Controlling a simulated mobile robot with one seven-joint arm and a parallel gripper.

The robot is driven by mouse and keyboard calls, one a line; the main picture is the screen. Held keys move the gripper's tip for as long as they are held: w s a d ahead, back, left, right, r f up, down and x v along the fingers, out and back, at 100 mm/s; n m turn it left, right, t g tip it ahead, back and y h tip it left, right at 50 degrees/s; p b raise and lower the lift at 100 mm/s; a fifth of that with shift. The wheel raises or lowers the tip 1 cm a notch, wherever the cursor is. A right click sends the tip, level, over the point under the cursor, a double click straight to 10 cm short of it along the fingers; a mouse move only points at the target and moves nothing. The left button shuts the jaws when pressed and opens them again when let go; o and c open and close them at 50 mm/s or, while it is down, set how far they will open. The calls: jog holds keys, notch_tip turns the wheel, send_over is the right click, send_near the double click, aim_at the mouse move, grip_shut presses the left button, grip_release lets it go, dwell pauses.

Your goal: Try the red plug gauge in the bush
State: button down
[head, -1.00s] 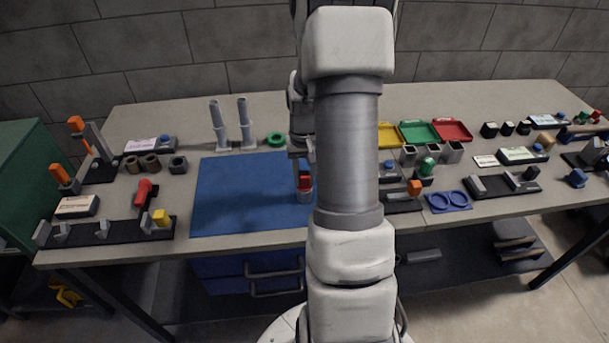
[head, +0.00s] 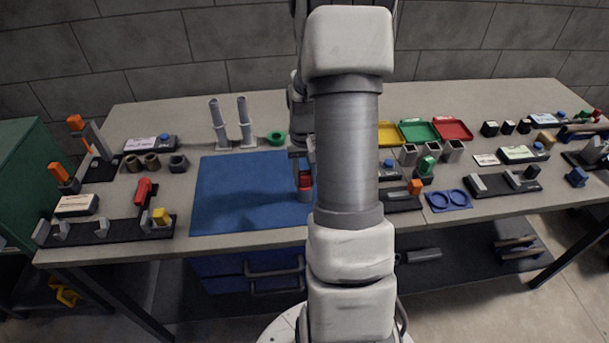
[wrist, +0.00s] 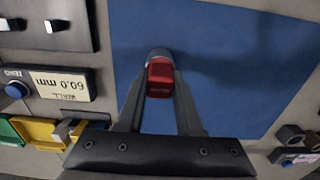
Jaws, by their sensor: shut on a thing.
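The red plug gauge (head: 305,181) is upright between the fingers of my gripper (wrist: 158,88), which is shut on its red handle (wrist: 159,82). The grey bush (head: 305,196) stands on the blue mat directly below the red handle, near the mat's right side in the head view. In the wrist view a grey rounded rim (wrist: 157,52) shows just beyond the red handle. The lower end of the gauge is hidden, so I cannot tell how deep it sits in the bush. My arm covers part of the area to the right.
The blue mat (head: 240,200) is otherwise bare. Two grey posts (head: 218,125) and a green ring (head: 277,138) stand behind it. A gauge block stand (head: 403,198) and a blue two-ring tray (head: 448,200) lie to the right. A black rail with a yellow block (head: 160,217) is at left.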

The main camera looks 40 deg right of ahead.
jog(key=shift+r, duration=0.1)
jog(key=shift+r+p, duration=2.9)
jog(key=shift+r, duration=1.15)
jog(key=shift+w, duration=0.1)
